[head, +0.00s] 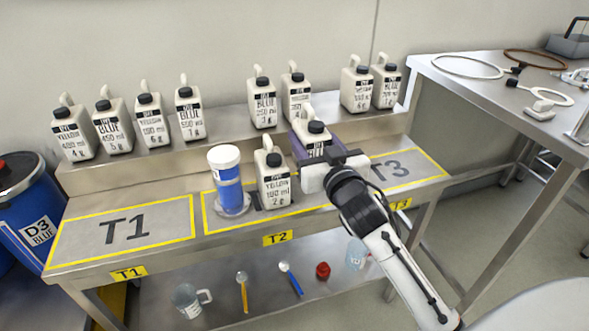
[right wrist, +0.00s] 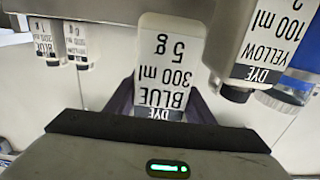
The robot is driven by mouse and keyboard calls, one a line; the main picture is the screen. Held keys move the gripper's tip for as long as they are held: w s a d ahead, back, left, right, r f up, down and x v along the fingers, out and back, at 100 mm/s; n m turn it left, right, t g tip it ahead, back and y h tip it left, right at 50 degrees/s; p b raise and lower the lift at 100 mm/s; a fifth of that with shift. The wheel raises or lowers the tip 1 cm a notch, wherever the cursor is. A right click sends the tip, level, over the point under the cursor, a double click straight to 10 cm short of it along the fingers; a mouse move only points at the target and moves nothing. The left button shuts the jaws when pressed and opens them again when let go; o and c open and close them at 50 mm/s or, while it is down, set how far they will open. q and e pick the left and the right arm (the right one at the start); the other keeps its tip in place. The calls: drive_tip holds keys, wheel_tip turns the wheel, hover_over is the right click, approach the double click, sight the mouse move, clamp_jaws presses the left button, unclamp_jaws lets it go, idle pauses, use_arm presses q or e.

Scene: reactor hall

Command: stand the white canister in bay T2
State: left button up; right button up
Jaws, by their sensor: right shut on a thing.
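A white canister labelled BLUE 300 ml 5 g (right wrist: 166,65) is between the purple fingers of my right gripper (head: 312,152). Its black cap and upper part show in the head view (head: 315,135); the gripper hides its lower part. It is at the back right of bay T2 (head: 222,222), near the T3 side. I cannot tell whether its base touches the bench. A white canister labelled YELLOW 100 ml 2 g (head: 273,184) stands upright in T2, just left of the gripper. My left gripper is not in view.
A white-lidded blue cylinder (head: 229,180) stands in T2's left part. Bay T1 (head: 160,225) is empty; T3 (head: 415,170) looks clear where visible. Several dye canisters stand on the raised back shelf (head: 222,135). A beaker (head: 188,300) and spoons lie on the lower shelf.

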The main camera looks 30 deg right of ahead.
drive_tip(key=shift+f, duration=0.4)
wheel_tip(320, 180, down, 5)
drive_tip(key=shift+r+b, duration=0.15)
drive_tip(key=shift+b, duration=0.8)
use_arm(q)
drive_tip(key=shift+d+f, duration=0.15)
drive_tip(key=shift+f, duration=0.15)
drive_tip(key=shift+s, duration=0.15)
use_arm(e)
drive_tip(key=shift+f, duration=0.25)
drive_tip(key=o, duration=1.1)
drive_tip(key=shift+f, duration=0.1)
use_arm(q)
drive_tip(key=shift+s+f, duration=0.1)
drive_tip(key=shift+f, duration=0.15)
